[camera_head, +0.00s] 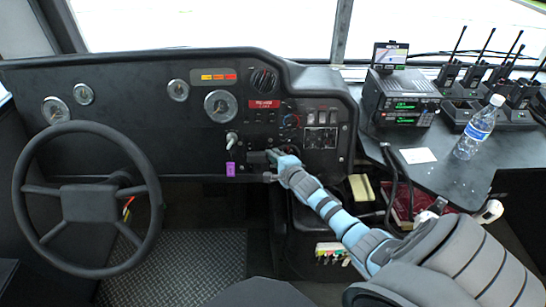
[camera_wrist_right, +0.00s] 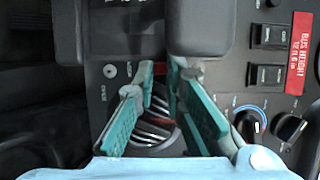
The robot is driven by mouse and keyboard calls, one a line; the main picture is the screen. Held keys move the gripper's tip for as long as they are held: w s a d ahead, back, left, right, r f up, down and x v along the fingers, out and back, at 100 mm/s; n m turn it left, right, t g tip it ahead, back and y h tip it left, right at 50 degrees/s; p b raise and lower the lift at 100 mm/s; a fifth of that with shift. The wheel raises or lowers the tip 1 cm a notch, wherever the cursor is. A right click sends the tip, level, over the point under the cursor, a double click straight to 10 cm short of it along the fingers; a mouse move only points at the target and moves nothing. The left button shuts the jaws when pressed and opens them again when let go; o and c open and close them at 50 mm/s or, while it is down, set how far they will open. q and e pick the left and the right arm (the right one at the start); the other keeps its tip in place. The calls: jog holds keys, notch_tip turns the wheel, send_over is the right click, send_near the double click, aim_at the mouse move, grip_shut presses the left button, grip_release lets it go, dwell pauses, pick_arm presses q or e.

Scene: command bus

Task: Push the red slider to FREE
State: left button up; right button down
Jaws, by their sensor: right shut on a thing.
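My right gripper (camera_head: 278,157) reaches in from the right and is at the dashboard panel, right of the steering wheel. The FREE marking is not legible in either view. My left gripper is not in view.
A key with a purple tag (camera_head: 230,170) hangs left of my right gripper. Switches and knobs (camera_wrist_right: 250,122) sit close by, with a red bus height label (camera_wrist_right: 301,52). A steering wheel (camera_head: 88,200) stands left; a radio (camera_head: 400,97) and bottle (camera_head: 478,128) stand right.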

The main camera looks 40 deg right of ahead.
jog(key=shift+w+d+r, duration=0.1)
jog(key=shift+w+r, duration=0.1)
jog(key=shift+r, duration=0.2)
jog(key=c, duration=1.6)
grip_release()
jog(key=shift+c, duration=0.2)
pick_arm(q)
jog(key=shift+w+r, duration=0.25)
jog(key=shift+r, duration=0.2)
pick_arm(e)
jog(key=v, duration=1.2)
